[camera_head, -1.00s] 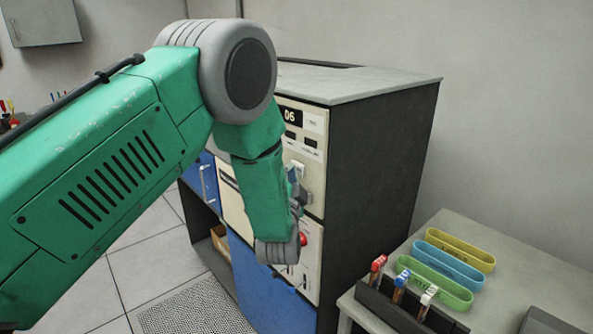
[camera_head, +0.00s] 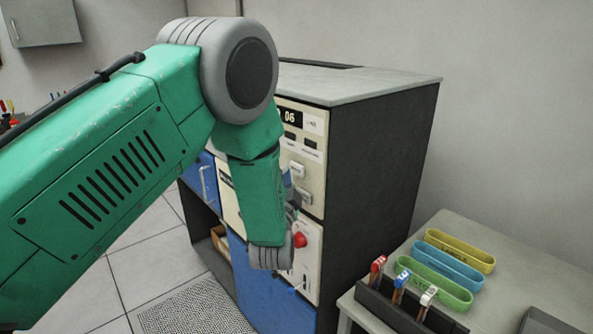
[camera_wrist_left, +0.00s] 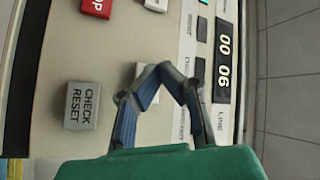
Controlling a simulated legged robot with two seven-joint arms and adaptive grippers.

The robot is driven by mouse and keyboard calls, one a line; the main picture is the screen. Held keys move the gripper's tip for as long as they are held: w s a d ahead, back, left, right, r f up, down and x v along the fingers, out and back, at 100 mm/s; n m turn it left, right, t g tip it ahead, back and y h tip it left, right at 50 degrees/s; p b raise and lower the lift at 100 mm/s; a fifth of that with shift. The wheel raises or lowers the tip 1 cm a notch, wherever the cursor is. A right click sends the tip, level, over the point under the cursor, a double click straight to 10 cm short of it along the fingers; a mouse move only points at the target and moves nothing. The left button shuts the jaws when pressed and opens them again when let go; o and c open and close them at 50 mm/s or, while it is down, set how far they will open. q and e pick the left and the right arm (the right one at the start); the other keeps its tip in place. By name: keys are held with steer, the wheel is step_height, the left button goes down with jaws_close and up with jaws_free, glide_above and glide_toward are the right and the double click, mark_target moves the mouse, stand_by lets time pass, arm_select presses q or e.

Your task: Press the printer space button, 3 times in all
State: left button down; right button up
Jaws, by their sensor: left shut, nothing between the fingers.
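The printer's cream control panel (camera_head: 312,180) is on the front of a dark cabinet. Two pale buttons, an upper one (camera_head: 297,169) and a lower one (camera_head: 302,197), show in the head view; their labels are too small to read. My left gripper (camera_head: 291,190) is mostly behind my green arm, just left of the lower button. In the left wrist view my gripper (camera_wrist_left: 161,68) is shut and empty in front of the panel, partly covering a pale button (camera_wrist_left: 147,94). I cannot read "space" on any button. My right gripper is not in view.
A grey CHECK RESET button (camera_wrist_left: 81,106) and a red button (camera_wrist_left: 97,7) sit near the gripper. The display (camera_wrist_left: 224,62) reads 00 06.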

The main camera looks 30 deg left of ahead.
arm_select(q)
steer(key=shift+s+a+p, duration=0.15)
steer(key=shift+s+a, duration=0.15)
steer(key=shift+s, duration=0.45)
steer(key=shift+s+a+p, duration=0.1)
steer(key=shift+s+a, duration=0.25)
steer(key=shift+s, duration=0.45)
steer(key=shift+s+a+p, duration=0.15)
steer(key=shift+s+a, duration=0.15)
steer(key=shift+s, duration=0.45)
stand_by(0.4)
